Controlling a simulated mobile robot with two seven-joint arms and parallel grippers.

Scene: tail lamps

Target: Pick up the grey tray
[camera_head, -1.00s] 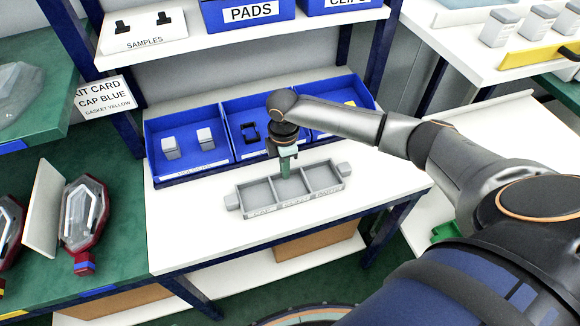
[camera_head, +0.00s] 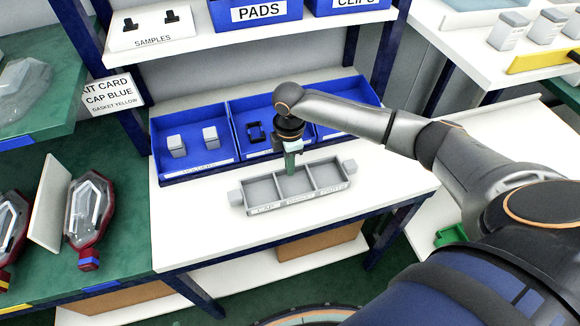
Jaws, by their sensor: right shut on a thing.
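The grey tray (camera_head: 268,209) is at the white table's front middle. It has three empty compartments, a label strip along its front wall and a grey handle block at each end. My right gripper (camera_head: 291,168) points down at the tray's back wall and is shut on it there; the fingertips partly hide that spot. I cannot tell whether the tray touches the table. My left gripper is not in view.
Blue bins (camera_head: 187,140) stand behind the tray; the left one holds two pale blocks, the middle one a dark part. Lamps (camera_head: 90,212) lie on the green bench at left. The white table (camera_head: 190,225) is clear left of the tray.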

